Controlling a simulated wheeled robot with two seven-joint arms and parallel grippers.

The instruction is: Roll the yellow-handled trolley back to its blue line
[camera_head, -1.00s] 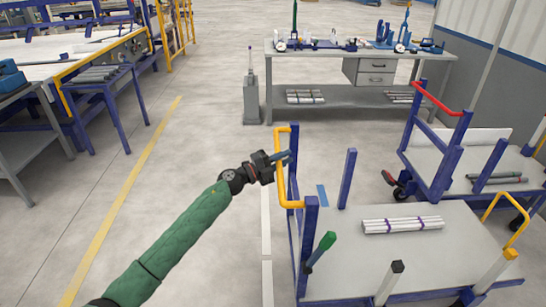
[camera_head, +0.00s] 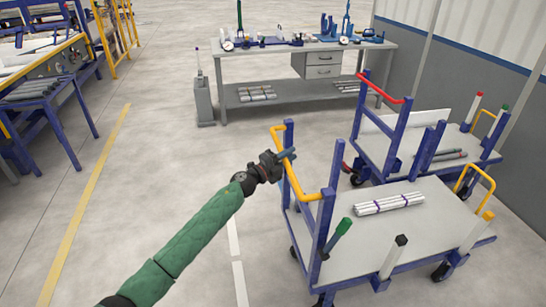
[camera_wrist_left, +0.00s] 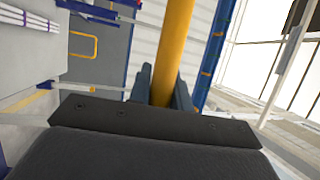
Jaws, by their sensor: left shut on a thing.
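The yellow-handled trolley (camera_head: 375,235) stands at centre right in the head view, with blue posts and a pale deck. A bundle of white pipes with purple bands (camera_head: 389,204) lies on the deck. My left gripper (camera_head: 286,157) is shut on the trolley's yellow handle (camera_head: 296,186), at the trolley's left end. In the left wrist view the yellow bar (camera_wrist_left: 172,45) runs between the two fingers (camera_wrist_left: 160,88). No blue floor line shows now in the head view. My right gripper is out of view.
A red-handled trolley (camera_head: 392,152) stands close behind, at the right. A grey workbench (camera_head: 290,58) stands at the back. White dashes (camera_head: 239,284) and a yellow line (camera_head: 86,190) mark the floor; the floor between them is clear except for my arm.

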